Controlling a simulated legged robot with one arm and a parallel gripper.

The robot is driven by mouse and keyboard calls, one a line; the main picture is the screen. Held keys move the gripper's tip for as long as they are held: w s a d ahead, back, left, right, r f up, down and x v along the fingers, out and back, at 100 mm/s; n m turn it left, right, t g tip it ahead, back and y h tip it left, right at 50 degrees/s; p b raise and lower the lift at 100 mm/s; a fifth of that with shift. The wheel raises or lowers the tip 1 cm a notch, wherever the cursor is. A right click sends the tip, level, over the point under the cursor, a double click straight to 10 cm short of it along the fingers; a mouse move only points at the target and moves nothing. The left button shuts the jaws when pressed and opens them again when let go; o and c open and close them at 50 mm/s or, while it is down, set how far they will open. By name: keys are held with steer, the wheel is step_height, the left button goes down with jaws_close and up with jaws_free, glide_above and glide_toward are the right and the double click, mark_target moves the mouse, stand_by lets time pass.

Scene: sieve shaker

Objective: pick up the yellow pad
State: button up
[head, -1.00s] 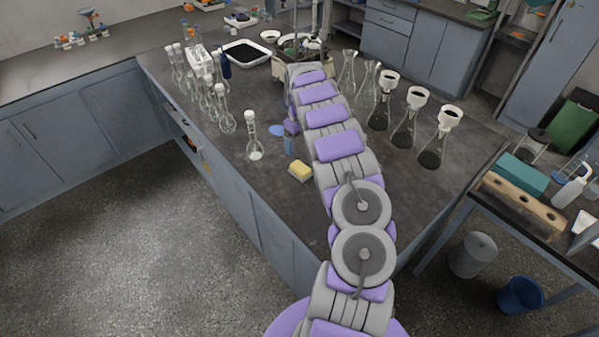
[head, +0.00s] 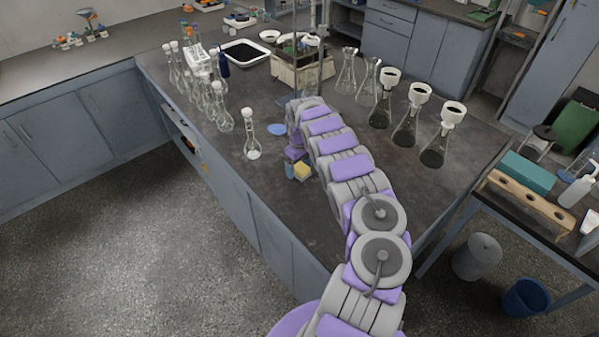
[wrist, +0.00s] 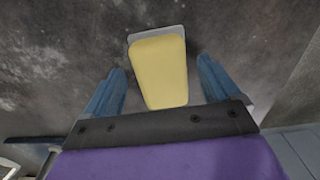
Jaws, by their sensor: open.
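The yellow pad (head: 302,171) lies on the dark bench top near its front edge. In the wrist view the yellow pad (wrist: 160,72) has a pale grey layer showing at its far end and left edge. My gripper (head: 293,170) reaches down beside the pad in the head view, with the pad partly hidden by it. In the wrist view my gripper (wrist: 162,88) is open, with one blue finger on each side of the pad and a gap on both sides. The fingers do not touch the pad.
A flask (head: 251,140) stands to the left, with several more behind it. A blue disc (head: 277,130) lies behind my gripper. Several dark flasks with white funnels (head: 407,128) stand to the right. The bench top in front of the flasks is mostly clear.

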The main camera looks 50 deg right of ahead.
steer(key=shift+f, duration=0.35)
steer(key=shift+a+r, duration=0.1)
steer(key=shift+r, duration=0.05)
steer(key=shift+a, duration=0.1)
steer(key=shift+c, duration=1.3)
steer(key=c, duration=0.9)
